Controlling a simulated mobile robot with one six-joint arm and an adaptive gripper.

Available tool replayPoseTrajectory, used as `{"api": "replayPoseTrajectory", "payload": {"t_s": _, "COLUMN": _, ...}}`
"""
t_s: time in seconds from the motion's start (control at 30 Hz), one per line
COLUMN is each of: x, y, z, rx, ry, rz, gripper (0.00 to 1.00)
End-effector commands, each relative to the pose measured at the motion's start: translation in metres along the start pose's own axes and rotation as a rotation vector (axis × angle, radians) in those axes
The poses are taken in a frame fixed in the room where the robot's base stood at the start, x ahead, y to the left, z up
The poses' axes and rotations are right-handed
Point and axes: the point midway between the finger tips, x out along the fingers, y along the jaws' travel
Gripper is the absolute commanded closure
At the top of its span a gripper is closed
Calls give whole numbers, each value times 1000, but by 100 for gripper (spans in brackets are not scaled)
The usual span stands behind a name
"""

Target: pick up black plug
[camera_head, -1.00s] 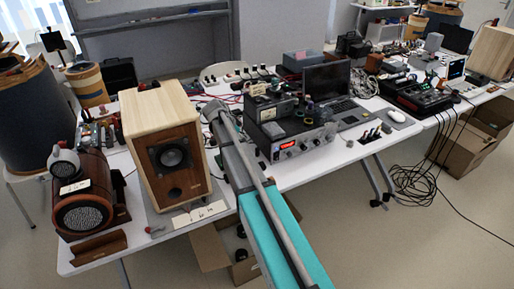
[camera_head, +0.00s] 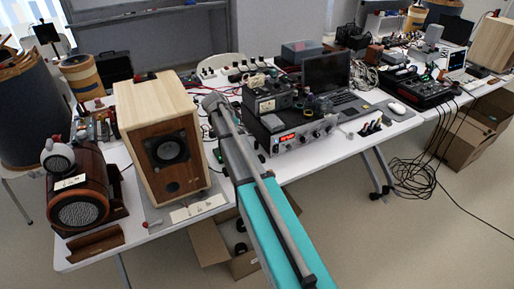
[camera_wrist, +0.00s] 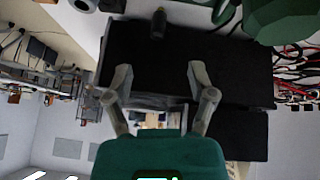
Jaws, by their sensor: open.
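My gripper (camera_wrist: 160,70) is open in the wrist view, with nothing between its two grey fingers. A small dark plug-like piece (camera_wrist: 158,23) with a yellowish tip shows beyond the fingers, against a large black box-like thing (camera_wrist: 140,48). I cannot tell for sure that it is the black plug. In the head view several small dark plug-like pieces (camera_head: 371,127) stand at the table's front edge, right of the silver device. My arm (camera_head: 255,180) reaches up to the table between the wooden speaker and that device; my fingers are hidden there.
The wooden speaker (camera_head: 160,105) stands left of my arm. The silver device (camera_head: 303,136) with a red display and a laptop (camera_head: 330,75) stand right of it. Red and black cables (camera_wrist: 298,80) lie at the wrist view's right. Black cables (camera_head: 420,180) hang to the floor.

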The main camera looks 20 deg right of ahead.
Motion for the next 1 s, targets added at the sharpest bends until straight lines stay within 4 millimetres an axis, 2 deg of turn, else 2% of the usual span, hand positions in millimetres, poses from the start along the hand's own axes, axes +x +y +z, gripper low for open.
{"api": "replayPoseTrajectory", "payload": {"t_s": 0.1, "x": 15, "y": 0, "z": 2, "rx": 0, "ry": 0, "rz": 1, "gripper": 28}}
{"api": "replayPoseTrajectory", "payload": {"t_s": 0.6, "x": 61, "y": 0, "z": 1, "rx": 2, "ry": 0, "rz": 1, "gripper": 28}}
{"api": "replayPoseTrajectory", "payload": {"t_s": 0.8, "x": 70, "y": 1, "z": -1, "rx": 1, "ry": 0, "rz": 1, "gripper": 28}}
{"api": "replayPoseTrajectory", "payload": {"t_s": 1.0, "x": 70, "y": 1, "z": -2, "rx": 1, "ry": 0, "rz": 1, "gripper": 28}}
